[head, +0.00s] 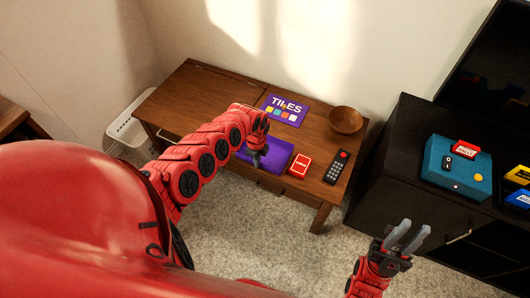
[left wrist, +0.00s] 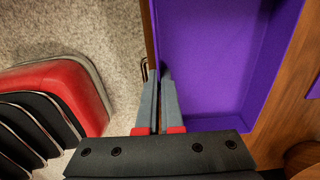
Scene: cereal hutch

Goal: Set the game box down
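The game box is an open purple tray (head: 273,155) on or just above the wooden table, near its front edge; I cannot tell whether it touches the wood. Its purple inside (left wrist: 210,60) fills much of the left wrist view and looks empty. A purple lid marked TILES (head: 284,110) lies behind it. My left gripper (head: 256,160) is at the tray's left side. In the left wrist view its fingers (left wrist: 160,100) are close together, one each side of the tray's wall. My right gripper (head: 408,237) is open and empty, right of the table.
The wooden table (head: 205,92) also holds a wooden bowl (head: 345,120), a red card box (head: 300,165) and a black remote (head: 338,167) right of the tray. A dark cabinet (head: 405,150) at right bears a teal box (head: 457,170). The table's left part is clear.

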